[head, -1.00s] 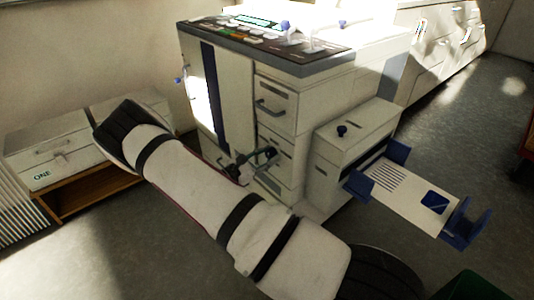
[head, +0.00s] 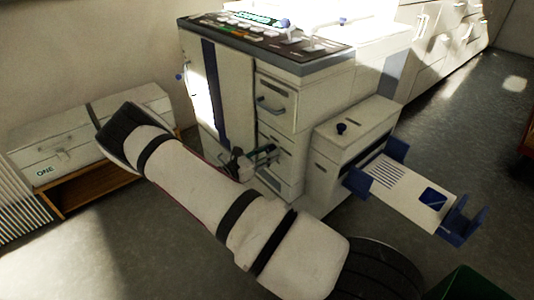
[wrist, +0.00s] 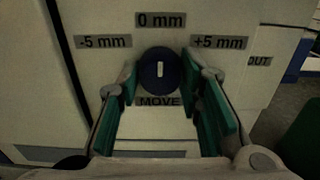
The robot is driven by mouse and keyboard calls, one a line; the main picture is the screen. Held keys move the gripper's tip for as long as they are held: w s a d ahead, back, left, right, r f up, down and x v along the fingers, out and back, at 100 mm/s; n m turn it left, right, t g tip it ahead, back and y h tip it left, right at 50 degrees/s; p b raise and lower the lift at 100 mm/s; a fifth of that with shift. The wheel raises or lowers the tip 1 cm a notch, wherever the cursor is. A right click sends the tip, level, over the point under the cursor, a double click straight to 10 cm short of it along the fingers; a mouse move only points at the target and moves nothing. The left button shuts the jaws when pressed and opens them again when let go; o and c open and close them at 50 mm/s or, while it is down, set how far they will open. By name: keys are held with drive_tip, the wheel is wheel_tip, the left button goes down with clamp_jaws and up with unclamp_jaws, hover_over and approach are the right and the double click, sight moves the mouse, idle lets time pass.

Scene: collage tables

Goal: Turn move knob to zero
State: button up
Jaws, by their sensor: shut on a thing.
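The move knob (wrist: 159,78) is a round dark blue knob on a pale panel in the wrist view. Its short white mark stands about upright, under the "0 mm" label (wrist: 161,20). The "-5 mm" label (wrist: 103,41) is to its upper left and the "+5 mm" label (wrist: 219,43) to its upper right. The "MOVE" label (wrist: 158,101) is just below it. My gripper (wrist: 160,82) has its green pads on the left and right sides of the knob, shut on it. In the head view my gripper (head: 262,157) is at the machine's front, and the knob cannot be made out.
The white machine (head: 225,90) has a control panel on top and drawers (head: 275,102) beside my gripper. A tray (head: 412,195) with blue guides sticks out at right. A low cabinet (head: 60,160) stands at left. The grey floor is open in front.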

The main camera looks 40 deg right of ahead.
drive_tip(key=o, duration=1.2)
drive_tip(key=shift+a, duration=0.1)
drive_tip(key=a, duration=1.1)
drive_tip(key=shift+s+a, duration=0.2)
drive_tip(key=shift+a, duration=0.2)
